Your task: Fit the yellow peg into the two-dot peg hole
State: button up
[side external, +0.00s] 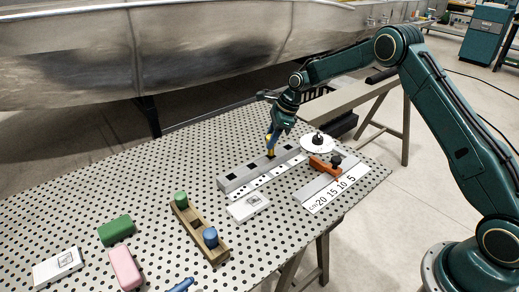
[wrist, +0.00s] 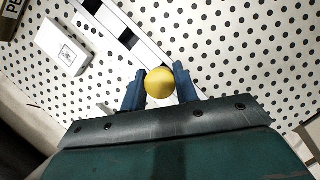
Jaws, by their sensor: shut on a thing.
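My gripper (side external: 271,143) is shut on the yellow peg (side external: 270,151) and holds it upright over the grey bar (side external: 237,180). In the wrist view the round yellow top (wrist: 160,83) sits between the two blue fingertips of my gripper (wrist: 160,86). The bar also shows in the wrist view (wrist: 113,21), with dark square holes. A white strip (side external: 262,180) with dot marks runs along its front side. The dots are too small to read, so I cannot tell which hole has two. The peg's lower end is close to the bar; whether it is inside a hole I cannot tell.
A wooden rack (side external: 187,226) holds a green peg (side external: 181,198) and a blue peg (side external: 210,237). A white box (side external: 248,207) lies before the bar. An orange clamp (side external: 323,166), white disc (side external: 318,144) and ruler plate (side external: 326,192) are to the right.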

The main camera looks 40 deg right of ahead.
jog(key=shift+f, duration=1.65)
jog(key=shift+f, duration=0.15)
jog(key=o, duration=1)
jog(key=v, duration=1.2)
jog(key=shift+r, duration=0.2)
